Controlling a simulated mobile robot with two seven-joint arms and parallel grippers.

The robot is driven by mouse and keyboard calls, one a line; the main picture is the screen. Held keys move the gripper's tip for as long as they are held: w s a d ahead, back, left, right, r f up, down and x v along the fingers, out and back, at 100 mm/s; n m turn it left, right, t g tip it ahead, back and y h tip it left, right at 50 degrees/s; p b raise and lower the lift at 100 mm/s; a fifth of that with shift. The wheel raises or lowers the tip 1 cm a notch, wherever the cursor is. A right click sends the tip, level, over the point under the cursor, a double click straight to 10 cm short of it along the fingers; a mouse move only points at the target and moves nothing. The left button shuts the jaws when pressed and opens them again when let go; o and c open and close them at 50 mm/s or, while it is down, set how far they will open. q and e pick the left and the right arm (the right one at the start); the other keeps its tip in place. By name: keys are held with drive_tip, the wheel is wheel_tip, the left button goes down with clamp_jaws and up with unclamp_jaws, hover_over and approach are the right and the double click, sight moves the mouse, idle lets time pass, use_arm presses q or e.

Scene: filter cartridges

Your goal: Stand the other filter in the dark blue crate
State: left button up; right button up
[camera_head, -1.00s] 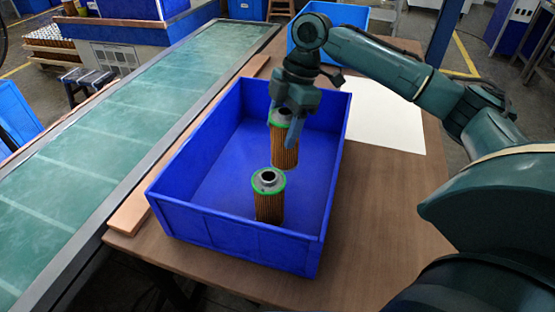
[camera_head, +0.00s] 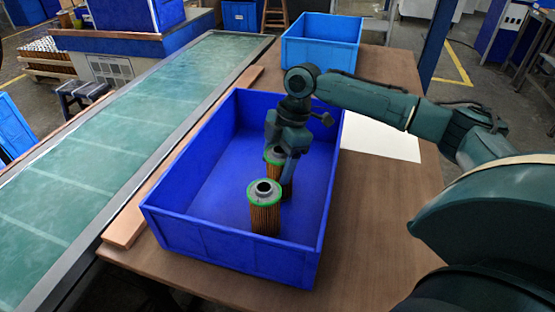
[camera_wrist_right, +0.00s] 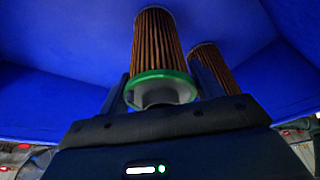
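The dark blue crate (camera_head: 222,246) stands on the brown table. One pleated brown filter with a green rim (camera_head: 265,219) stands upright in its near part. My right gripper (camera_head: 281,175) is inside the crate just behind it, pointing down. It is shut on the other filter (camera_head: 272,164), which is upright and partly hidden by the gripper and the near filter. In the right wrist view the held filter (camera_wrist_right: 157,48) sits between the fingers, and the standing one (camera_wrist_right: 212,65) shows beyond the right finger. Whether the held filter's base touches the crate floor is hidden. My left gripper is out of view.
A light blue crate (camera_head: 320,50) stands at the table's back. A white sheet (camera_head: 385,138) lies right of the dark blue crate. A green conveyor (camera_head: 120,130) and a wooden strip (camera_head: 128,222) run along the left. The crate's left part is clear.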

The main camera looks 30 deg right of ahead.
drive_tip(key=o, duration=0.3)
drive_tip(key=v, duration=1.2)
drive_tip(key=shift+r, duration=0.15)
